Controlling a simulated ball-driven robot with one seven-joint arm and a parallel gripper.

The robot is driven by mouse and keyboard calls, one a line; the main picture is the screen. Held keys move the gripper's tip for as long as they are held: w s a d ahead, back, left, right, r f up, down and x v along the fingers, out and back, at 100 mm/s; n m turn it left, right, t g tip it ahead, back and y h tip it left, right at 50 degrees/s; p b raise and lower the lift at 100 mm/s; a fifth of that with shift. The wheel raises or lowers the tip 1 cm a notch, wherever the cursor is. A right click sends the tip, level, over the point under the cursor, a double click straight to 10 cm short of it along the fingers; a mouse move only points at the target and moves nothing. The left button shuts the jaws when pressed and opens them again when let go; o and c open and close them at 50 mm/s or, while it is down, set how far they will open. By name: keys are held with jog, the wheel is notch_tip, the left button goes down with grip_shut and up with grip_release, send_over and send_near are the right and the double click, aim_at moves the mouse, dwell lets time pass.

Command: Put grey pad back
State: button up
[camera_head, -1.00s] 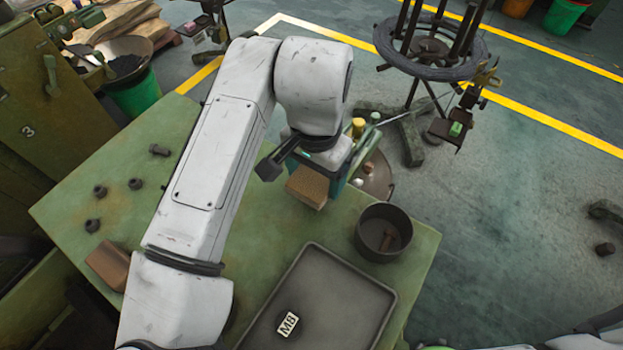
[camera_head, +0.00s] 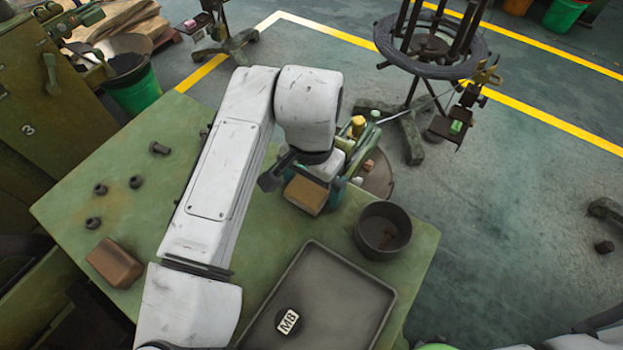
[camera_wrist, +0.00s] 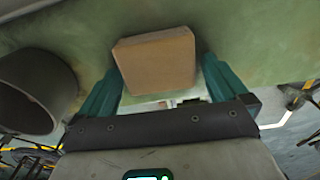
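A similar brown block (camera_head: 115,263) lies on the bench at the left. No pad that is clearly grey shows; the held block looks tan. A caddy with a yellow-topped bottle (camera_head: 358,126) stands just behind my gripper, partly hidden by it.
A grey tray labelled M8 (camera_head: 345,300) lies at the front. Several dark bolts or nuts (camera_head: 101,189) lie at the left. The green bench (camera_head: 130,215) is clear between them.

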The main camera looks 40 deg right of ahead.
aim_at(312, 184)
notch_tip(312, 184, up, 12)
jog(key=shift+r+b, duration=0.2)
jog(key=shift+b, duration=0.1)
dwell(0.4)
